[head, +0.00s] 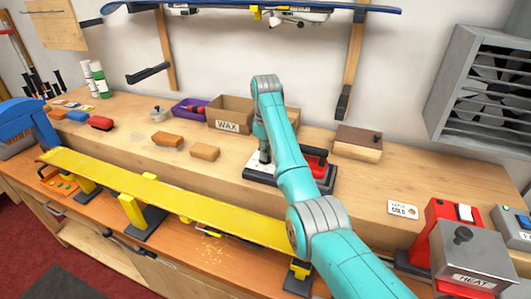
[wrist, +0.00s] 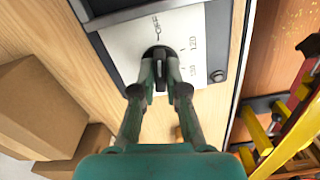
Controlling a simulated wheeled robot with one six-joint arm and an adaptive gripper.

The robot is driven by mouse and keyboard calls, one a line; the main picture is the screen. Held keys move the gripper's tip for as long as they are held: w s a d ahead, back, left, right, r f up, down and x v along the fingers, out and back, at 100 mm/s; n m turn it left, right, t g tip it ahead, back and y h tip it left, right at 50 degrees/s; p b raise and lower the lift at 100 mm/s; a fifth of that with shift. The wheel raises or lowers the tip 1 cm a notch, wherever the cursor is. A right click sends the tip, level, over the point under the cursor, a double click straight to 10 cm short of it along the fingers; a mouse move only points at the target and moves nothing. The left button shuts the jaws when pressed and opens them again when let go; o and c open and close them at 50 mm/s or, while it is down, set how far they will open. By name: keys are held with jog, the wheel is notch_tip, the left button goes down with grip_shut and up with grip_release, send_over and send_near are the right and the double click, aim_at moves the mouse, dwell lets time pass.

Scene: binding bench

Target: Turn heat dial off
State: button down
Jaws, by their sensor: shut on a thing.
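The heat dial (wrist: 160,68) is a small black knob on a white panel (wrist: 140,40) in the wrist view. The panel is marked OFF above the knob, with 120 and another number to its right. My gripper (wrist: 160,82) is shut on the dial, one finger on each side. The dial's ridge runs roughly up and down in the picture, its upper end towards the OFF side. In the head view my gripper (head: 264,157) is down at the white-topped unit with a dark base (head: 262,179); my arm hides part of it and the dial.
A red-handled iron (head: 316,162) sits just right of my arm. A yellow ski (head: 165,195) lies along the front. A HEAT box (head: 472,260) is at right.

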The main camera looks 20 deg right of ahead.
dwell(0.4)
jog(key=c, duration=1.2)
grip_release()
